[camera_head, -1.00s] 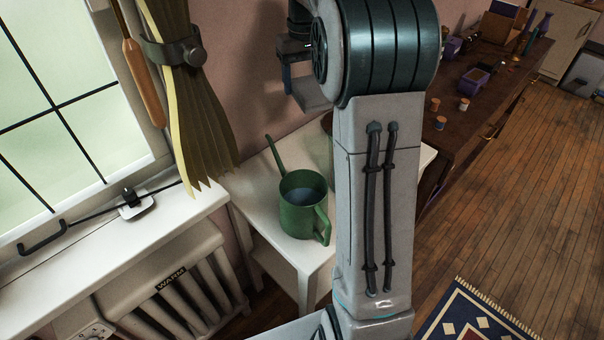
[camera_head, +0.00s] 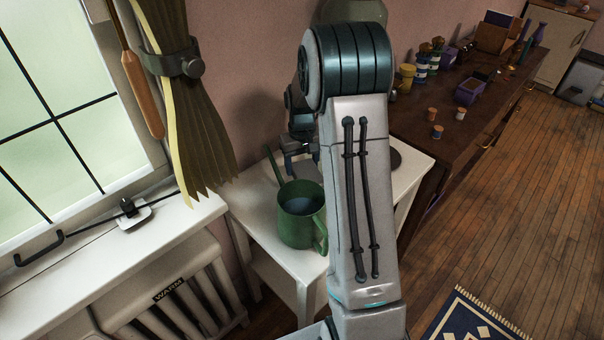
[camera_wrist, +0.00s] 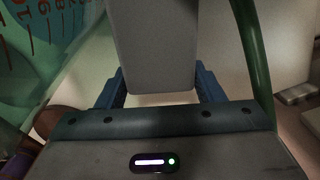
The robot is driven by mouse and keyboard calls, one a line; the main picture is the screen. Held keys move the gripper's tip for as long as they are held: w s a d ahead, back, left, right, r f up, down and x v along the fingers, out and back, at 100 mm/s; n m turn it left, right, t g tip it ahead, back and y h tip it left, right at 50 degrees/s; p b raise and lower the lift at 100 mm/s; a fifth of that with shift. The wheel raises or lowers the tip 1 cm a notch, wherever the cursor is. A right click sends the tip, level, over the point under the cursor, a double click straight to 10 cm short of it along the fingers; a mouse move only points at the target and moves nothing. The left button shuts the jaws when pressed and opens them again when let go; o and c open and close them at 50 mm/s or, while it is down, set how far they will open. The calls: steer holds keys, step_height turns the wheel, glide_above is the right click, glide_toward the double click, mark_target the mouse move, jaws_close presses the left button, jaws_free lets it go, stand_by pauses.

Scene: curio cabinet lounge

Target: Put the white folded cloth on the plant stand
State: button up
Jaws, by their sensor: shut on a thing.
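The white folded cloth (camera_wrist: 158,50) shows in the wrist view as a pale flat block between the two blue fingers of my gripper (camera_wrist: 160,88). My gripper is shut on it. In the head view my gripper (camera_head: 300,160) is low over the back of a small white stand (camera_head: 255,222), which looks like the plant stand. It is just behind a green watering can (camera_head: 297,228). My arm and the can hide most of the cloth there, so I cannot tell whether it touches the top.
The can's green spout (camera_wrist: 253,50) rises close to the right of my gripper in the wrist view. A dark round thing (camera_head: 393,158) sits on the stand's right side, partly behind my arm. A curtain (camera_head: 190,110) hangs at left. A long dark cabinet (camera_head: 425,140) holds small objects.

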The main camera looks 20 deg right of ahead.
mark_target(302, 174)
steer(key=shift+f, duration=2.15)
steer(key=shift+f, duration=0.1)
steer(key=o, duration=1.1)
steer(key=shift+c, duration=0.2)
